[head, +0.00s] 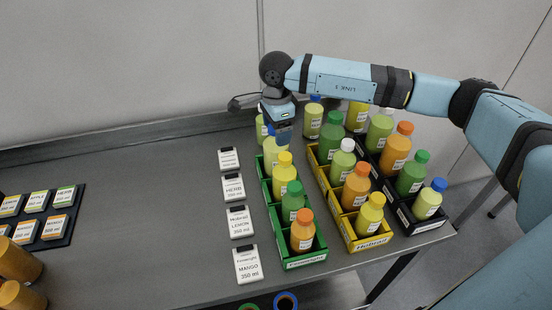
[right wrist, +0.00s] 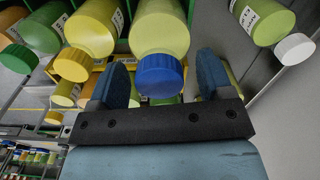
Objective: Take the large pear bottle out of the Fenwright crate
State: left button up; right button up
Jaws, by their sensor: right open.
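The green crate (head: 306,262) holds a row of bottles; its front label seems to read Fenwright. In its rear compartment stands a pale yellow-green bottle (head: 272,158) with a blue cap, which I take as the large pear bottle; its label is not readable. My right gripper (head: 279,130) is over this bottle, pointing down and partly hiding its top. In the right wrist view the open fingers (right wrist: 163,68) are on either side of the blue-capped bottle (right wrist: 160,30), with gaps beside the cap. My left gripper is not in view.
Yellow (head: 345,232) and black (head: 418,228) crates with bottles stand close on the right. A yellow-capped bottle (head: 285,175) is the crate neighbour. Another pale bottle (head: 261,128) stands behind.

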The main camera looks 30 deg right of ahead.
grip_shut()
jog(key=shift+r, duration=0.15)
